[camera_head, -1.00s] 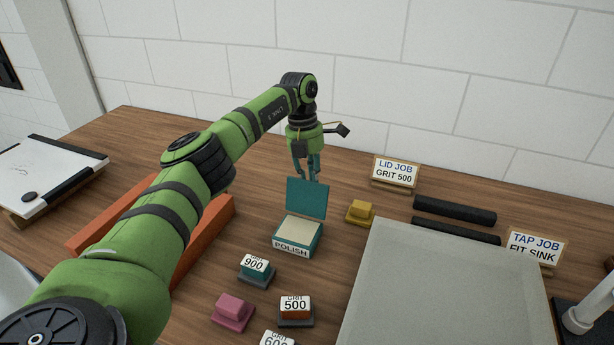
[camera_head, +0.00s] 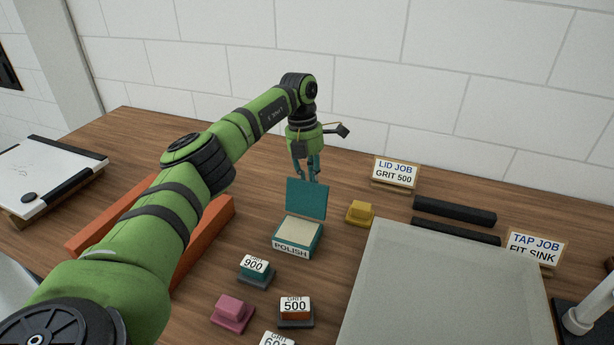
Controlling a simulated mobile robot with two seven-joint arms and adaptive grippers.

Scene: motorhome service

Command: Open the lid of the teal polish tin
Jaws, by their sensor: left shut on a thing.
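The teal polish tin (camera_head: 297,251) stands on the wooden bench with a POLISH label on its front and a pale cream filling showing inside. Its teal lid (camera_head: 306,199) stands up at the back edge, raised roughly upright. My left gripper (camera_head: 307,180) points down behind the top edge of the lid and is shut on it. The fingertips are partly hidden behind the lid. My right gripper does not show.
Grit blocks marked 900 (camera_head: 255,268) and 500 (camera_head: 295,308) and a pink block (camera_head: 232,312) sit in front. A yellow block (camera_head: 360,212) is to the right, beside a large grey panel (camera_head: 440,290). An orange rail (camera_head: 205,240) lies left.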

